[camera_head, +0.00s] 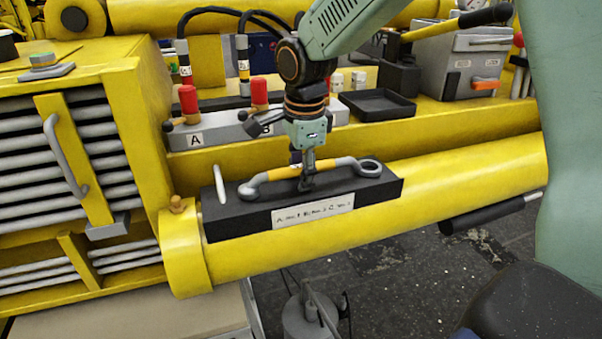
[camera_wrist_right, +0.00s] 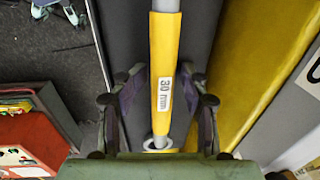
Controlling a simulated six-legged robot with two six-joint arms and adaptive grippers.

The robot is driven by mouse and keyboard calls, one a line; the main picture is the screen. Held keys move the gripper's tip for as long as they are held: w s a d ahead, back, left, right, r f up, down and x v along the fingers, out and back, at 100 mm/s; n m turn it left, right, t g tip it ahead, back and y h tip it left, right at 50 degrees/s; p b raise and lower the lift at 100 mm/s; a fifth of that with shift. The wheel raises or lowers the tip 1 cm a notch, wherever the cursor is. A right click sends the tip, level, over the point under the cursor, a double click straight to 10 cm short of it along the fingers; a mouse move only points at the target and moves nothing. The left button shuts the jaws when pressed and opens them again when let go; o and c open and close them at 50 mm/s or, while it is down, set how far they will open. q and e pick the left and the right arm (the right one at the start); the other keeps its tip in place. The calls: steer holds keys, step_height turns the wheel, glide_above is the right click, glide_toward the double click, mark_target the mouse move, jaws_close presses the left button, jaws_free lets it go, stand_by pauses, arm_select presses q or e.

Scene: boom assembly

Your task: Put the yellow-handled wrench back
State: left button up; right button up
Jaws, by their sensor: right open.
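The yellow-handled wrench (camera_head: 275,175) lies along the top of a black labelled block (camera_head: 385,189) on the yellow boom, its grey ring end to the right. In the right wrist view the wrench's yellow grip (camera_wrist_right: 165,65) carries a "30 mm" label and runs between the fingers. My right gripper (camera_head: 307,184) points down over the middle of the wrench. In the right wrist view the right gripper (camera_wrist_right: 160,105) is open, with a finger on each side of the grip and gaps beside it. My left gripper is not in view.
Behind the block are valves with red caps (camera_head: 188,98) marked A and B, a black tray (camera_head: 378,105) and a grey box (camera_head: 465,62). A thin pale upright piece (camera_head: 220,184) stands at the block's left end. A yellow slatted housing (camera_head: 90,140) is at left.

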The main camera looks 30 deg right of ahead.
step_height(320, 180, up, 12)
steer(key=s, duration=0.1)
steer(key=shift+a+f, duration=0.15)
steer(key=shift+f, duration=0.05)
steer(key=shift+s, duration=0.15)
